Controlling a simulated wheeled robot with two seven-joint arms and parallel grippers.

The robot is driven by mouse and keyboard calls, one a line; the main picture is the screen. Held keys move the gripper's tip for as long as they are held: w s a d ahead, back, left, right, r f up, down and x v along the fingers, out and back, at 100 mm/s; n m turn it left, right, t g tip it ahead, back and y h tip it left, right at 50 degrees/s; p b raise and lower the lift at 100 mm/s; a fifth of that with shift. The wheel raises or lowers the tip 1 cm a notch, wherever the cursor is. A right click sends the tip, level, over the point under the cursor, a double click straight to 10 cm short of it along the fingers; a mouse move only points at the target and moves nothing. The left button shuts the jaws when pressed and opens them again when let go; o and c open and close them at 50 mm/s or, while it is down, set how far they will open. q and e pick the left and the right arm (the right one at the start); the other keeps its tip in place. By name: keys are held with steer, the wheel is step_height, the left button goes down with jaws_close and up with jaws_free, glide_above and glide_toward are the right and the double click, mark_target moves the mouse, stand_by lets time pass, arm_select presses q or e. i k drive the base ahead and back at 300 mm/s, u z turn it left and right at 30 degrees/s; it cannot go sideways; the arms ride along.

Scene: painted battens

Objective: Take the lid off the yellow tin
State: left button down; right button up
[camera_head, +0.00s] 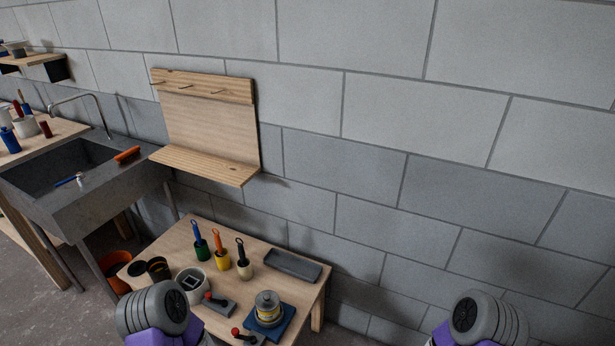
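A small tin (268,314) with a yellow band stands upright on a blue square pad (285,326) near the front right of the low wooden table. A round grey lid (266,297) appears to sit on top of it. Neither of my grippers shows; only rounded grey and purple arm parts of mine are in view at the bottom left and bottom right. The left arm part is left of the tin, covering the table's front left, and the right one is well to the right of the table.
The table (170,232) also holds a grey tray (293,265), a white pot (192,284), dark round containers (158,268), several upright handled tools (219,252) and red-knobbed tools (218,305). A wall shelf (205,165) hangs above, and a sink (100,185) stands left.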

mark_target(267, 301)
steer(key=z, duration=1.8)
steer(key=k, duration=0.65)
steer(key=u, duration=1.15)
steer(key=i, duration=1)
